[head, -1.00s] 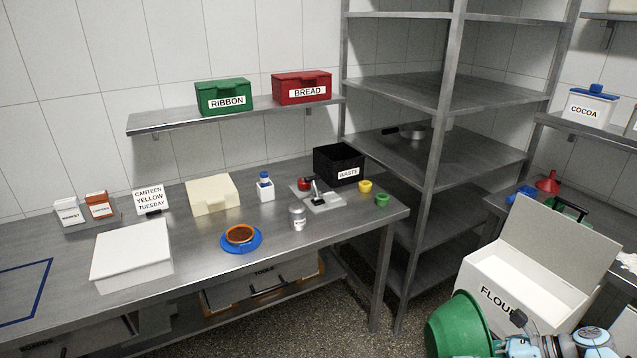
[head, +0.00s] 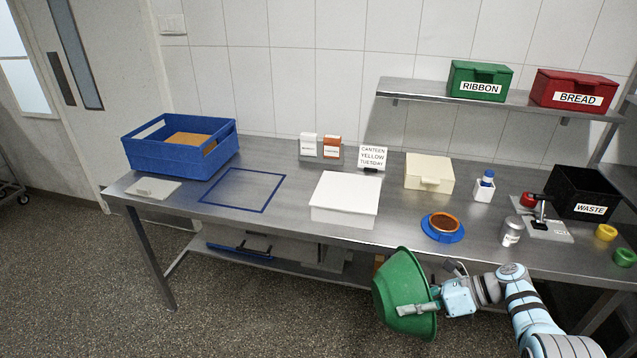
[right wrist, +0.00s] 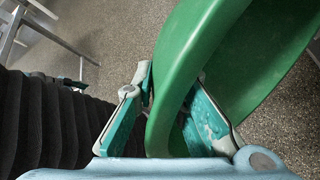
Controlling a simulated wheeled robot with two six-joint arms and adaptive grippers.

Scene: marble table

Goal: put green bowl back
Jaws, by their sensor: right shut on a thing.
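The green bowl (head: 397,290) is held by my right gripper (head: 432,305) in front of the table's front edge, over the floor. The bowl is tilted on its side. In the right wrist view, the two fingers of the right gripper (right wrist: 165,110) are shut on the wall of the bowl (right wrist: 262,55), one finger on each side of it. My left gripper is not in view.
The metal table (head: 225,215) carries a blue crate (head: 165,160), a white box (head: 345,195), a cream box (head: 428,172), a blue saucer (head: 450,236) with an orange-brown dish and a black waste bin (head: 588,207). A blue outlined square (head: 243,188) is empty.

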